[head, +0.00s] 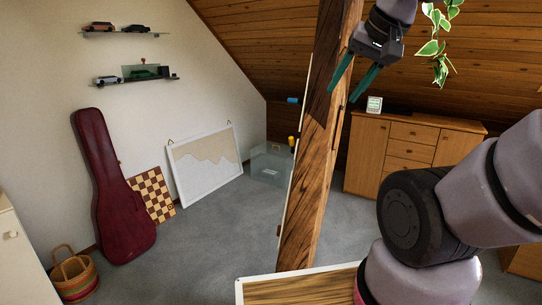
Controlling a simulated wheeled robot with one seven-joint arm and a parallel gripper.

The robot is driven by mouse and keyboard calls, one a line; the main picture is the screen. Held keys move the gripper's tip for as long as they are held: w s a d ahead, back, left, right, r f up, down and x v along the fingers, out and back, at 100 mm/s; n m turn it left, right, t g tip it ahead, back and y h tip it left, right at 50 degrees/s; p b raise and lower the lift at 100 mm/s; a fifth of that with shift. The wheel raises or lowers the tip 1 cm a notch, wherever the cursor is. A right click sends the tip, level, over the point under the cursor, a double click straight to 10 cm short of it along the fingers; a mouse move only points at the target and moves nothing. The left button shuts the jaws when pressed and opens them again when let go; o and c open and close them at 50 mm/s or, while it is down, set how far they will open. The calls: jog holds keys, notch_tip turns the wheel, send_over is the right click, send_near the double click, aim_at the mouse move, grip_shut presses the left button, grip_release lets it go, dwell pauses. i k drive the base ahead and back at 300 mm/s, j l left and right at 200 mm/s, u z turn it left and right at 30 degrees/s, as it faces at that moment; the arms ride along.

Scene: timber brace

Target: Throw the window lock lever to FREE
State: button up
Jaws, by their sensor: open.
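A thin pale panel (301,120) is seen nearly edge-on along the left side of the slanted timber post (305,190). A small blue piece (293,100) sticks out to its left, and a yellow-and-black piece (292,142) sits lower down. I cannot tell whether either is the window lock lever, and no FREE marking is legible. My gripper (342,95) is at the top, in front of the upper post. Its two green fingers are apart and empty, pointing down and left, to the right of and above both pieces.
A wooden cabinet (367,155) with a small white device (374,104) stands behind the post, with a hanging plant (433,45) above right. A wood-topped surface (300,288) is at the front. A guitar case (110,185), chessboard (153,195) and framed board (205,165) lean left. Grey floor is open mid-left.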

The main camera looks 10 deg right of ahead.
aim_at(292, 143)
jog(key=i+j+z, duration=0.4)
jog(key=j, duration=0.25)
jog(key=i+l+u, duration=0.1)
jog(key=i+l, duration=0.25)
jog(key=i, duration=0.2)
